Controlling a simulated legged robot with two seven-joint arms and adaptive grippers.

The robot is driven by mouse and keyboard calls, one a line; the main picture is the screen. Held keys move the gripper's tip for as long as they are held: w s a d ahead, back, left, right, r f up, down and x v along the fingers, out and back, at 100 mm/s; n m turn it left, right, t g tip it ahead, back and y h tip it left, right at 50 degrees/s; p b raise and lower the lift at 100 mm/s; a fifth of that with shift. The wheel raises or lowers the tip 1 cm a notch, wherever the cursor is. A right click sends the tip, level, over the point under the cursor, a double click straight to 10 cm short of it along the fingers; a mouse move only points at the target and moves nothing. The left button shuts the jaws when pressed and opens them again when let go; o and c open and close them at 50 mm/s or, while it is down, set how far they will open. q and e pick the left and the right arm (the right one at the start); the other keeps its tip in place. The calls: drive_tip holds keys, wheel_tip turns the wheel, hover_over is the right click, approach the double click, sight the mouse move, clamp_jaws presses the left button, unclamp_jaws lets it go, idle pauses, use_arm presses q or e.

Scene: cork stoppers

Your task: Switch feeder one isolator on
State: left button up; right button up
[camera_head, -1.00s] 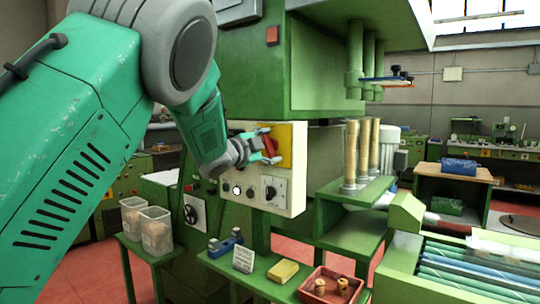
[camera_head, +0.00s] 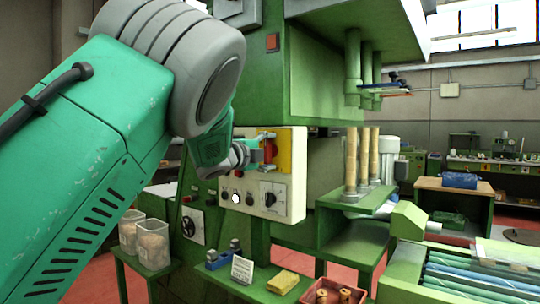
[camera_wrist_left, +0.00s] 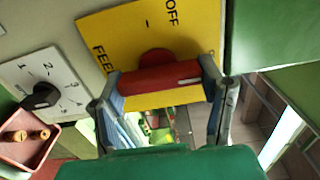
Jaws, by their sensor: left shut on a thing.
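The feeder isolator is a red handle (camera_wrist_left: 160,78) on a yellow plate (camera_wrist_left: 150,30) marked OFF and FEE…, the rest of the lettering being hidden. In the head view, the yellow plate (camera_head: 285,148) sits at the upper right of a cream control panel (camera_head: 298,200). My left gripper (camera_head: 266,151) is at the plate, with the red handle between its fingers. In the wrist view, the left gripper (camera_wrist_left: 162,88) has a finger at each end of the handle and is shut on it. My right gripper is not in view.
A black rotary selector (camera_wrist_left: 42,97) with a numbered dial is beside the plate. Below the panel, a green bench holds a yellow block (camera_head: 283,281) and a red tray (camera_head: 310,297) with corks. Green columns and bamboo-coloured posts (camera_head: 352,160) stand to the right.

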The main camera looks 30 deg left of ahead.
use_arm(q)
drive_tip(key=shift+f, duration=0.5)
drive_tip(key=o, duration=1.1)
drive_tip(key=shift+o, duration=0.3)
drive_tip(key=shift+r, duration=0.15)
drive_tip(key=s+a, duration=0.1)
drive_tip(key=s, duration=1)
drive_tip(key=shift+s, duration=0.4)
